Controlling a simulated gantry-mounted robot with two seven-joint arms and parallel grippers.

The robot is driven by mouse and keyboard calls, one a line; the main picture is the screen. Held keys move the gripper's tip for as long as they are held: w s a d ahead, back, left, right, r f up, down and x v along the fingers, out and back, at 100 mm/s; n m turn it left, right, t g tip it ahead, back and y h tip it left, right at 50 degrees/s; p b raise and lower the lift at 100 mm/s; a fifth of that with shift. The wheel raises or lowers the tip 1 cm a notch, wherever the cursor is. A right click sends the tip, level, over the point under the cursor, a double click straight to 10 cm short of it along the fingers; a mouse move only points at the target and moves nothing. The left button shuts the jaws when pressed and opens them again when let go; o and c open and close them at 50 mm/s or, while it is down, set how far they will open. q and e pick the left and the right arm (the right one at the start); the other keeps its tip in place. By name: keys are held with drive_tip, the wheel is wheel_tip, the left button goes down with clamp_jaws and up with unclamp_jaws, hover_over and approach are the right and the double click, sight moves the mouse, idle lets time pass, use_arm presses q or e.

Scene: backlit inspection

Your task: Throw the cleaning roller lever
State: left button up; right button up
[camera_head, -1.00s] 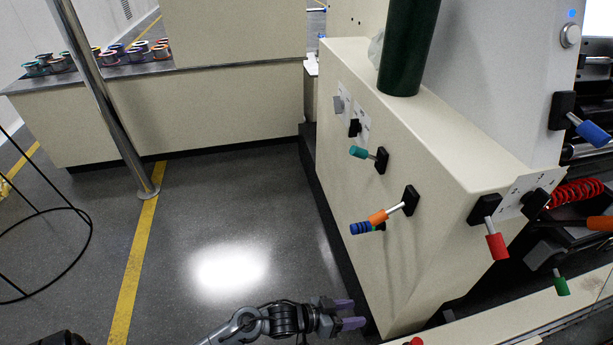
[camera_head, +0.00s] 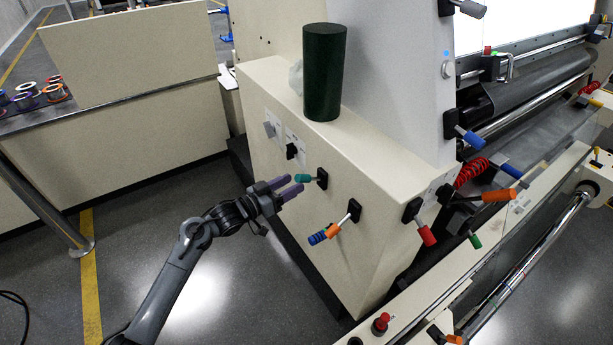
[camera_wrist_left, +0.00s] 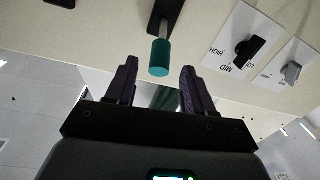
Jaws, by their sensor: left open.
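Several levers with coloured grips stick out from the cream machine cabinet; no label shows which one is the cleaning roller lever. A teal-gripped lever (camera_head: 304,178) is on the side panel. My left gripper (camera_head: 296,184) is open at this lever, with purple fingers. In the left wrist view the teal grip (camera_wrist_left: 160,58) lies in line with the gap between the fingers, near their tips, not clasped. An orange and blue gripped lever (camera_head: 326,234) sits lower right on the same panel. A red-gripped lever (camera_head: 427,236) is further right. My right gripper is not in view.
A dark green cylinder (camera_head: 325,75) stands on the cabinet top. A black selector knob (camera_wrist_left: 250,50) with a printed plate is beside the teal lever. A red push button (camera_head: 381,322) is on the front rail. Floor left of the cabinet is open.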

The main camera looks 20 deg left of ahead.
sight(307, 175)
use_arm(q)
drive_tip(key=b+x, duration=0.1)
drive_tip(key=x, duration=0.5)
drive_tip(key=shift+w+d, duration=0.2)
drive_tip(key=shift+w, duration=0.15)
clamp_jaws()
